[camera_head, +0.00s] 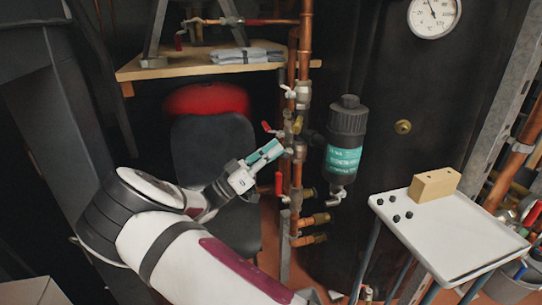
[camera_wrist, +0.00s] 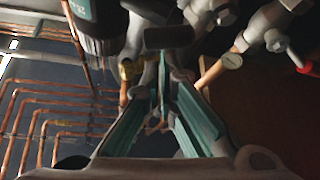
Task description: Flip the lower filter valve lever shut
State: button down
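The filter (camera_head: 346,135) is a dark canister with a teal label, right of the copper pipes; part of it shows at the top left of the wrist view (camera_wrist: 90,30). A red lever (camera_head: 278,184) hangs down on the pipes below my gripper. A second red lever (camera_head: 267,127) sits higher. A small pale lever (camera_head: 335,198) is under the filter. My gripper (camera_head: 272,150) points at the pipes between the two red levers. Its teal fingers look apart in the wrist view (camera_wrist: 166,95), with grey valve parts beyond or between them; contact is unclear.
Vertical copper pipes (camera_head: 304,60) stand beside a large dark tank with a gauge (camera_head: 434,16). A white tray table (camera_head: 450,235) carrying a wooden block (camera_head: 434,185) stands at the right. A wooden shelf (camera_head: 190,68) and a dark chair (camera_head: 215,150) are behind my arm.

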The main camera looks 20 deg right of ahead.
jog(key=f+m+g+b, duration=0.1)
jog(key=s+m+g+b, duration=0.1)
jog(key=m, duration=0.1)
jog(key=shift+d+f+m+g, duration=0.2)
jog(key=shift+f+m+g, duration=0.1)
jog(key=shift+f, duration=0.25)
dwell(0.3)
jog(key=v, duration=0.7)
jog(key=shift+a, duration=0.3)
